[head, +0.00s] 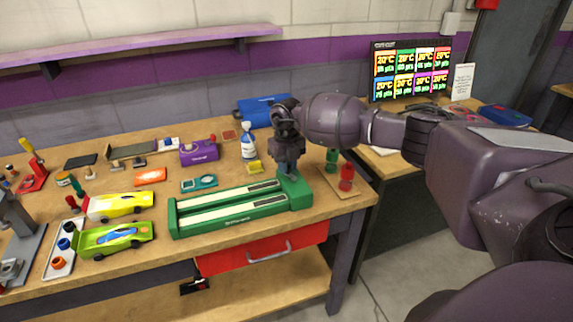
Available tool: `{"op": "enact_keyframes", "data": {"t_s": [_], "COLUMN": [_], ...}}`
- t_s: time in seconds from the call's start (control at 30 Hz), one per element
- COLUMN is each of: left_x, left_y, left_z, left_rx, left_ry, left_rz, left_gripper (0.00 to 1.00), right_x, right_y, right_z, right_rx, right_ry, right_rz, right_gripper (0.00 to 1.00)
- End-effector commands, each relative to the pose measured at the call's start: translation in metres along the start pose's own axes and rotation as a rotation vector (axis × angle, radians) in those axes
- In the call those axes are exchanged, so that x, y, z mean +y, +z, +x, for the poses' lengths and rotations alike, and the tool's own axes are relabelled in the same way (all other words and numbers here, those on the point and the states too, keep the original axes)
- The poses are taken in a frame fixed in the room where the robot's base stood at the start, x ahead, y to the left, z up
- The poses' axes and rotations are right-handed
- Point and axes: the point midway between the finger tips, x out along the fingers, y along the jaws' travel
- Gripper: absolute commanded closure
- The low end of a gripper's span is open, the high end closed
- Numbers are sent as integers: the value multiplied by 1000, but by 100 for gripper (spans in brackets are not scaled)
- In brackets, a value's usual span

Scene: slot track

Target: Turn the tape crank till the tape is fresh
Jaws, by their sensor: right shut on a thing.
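The green tape unit (240,217) lies on the workbench, with two long pale strips set in its top. Its raised block (296,192) is at the right end. My right gripper (288,172) points down over this block and is shut on the tape crank at its top. The gripper covers nearly all of the crank, so its angle cannot be told. How worn the tape is cannot be seen from here. My left gripper is not in view.
Red and green pieces stand on a small board (345,183) just right of the unit. Yellow (118,206) and lime (112,239) toy cars are at left.

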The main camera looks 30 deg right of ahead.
Motion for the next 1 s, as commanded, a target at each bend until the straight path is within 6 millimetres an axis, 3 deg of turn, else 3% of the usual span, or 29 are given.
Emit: {"op": "enact_keyframes", "data": {"t_s": [0.17,0.67,0.7,0.83,1.0], "left_x": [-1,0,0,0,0], "left_y": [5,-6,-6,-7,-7], "left_z": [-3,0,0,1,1], "left_rx": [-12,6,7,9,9], "left_ry": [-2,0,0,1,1], "left_rz": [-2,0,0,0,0], "left_gripper": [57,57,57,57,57], "right_x": [-1,-2,-2,-2,-2], "right_y": [1,1,1,1,1], "right_z": [-2,-1,-1,-1,0], "right_rx": [-2,-2,-2,-2,-1], "right_ry": [1,1,1,0,0], "right_rz": [44,61,61,61,61], "right_gripper": [100,100,77,57,56]}}
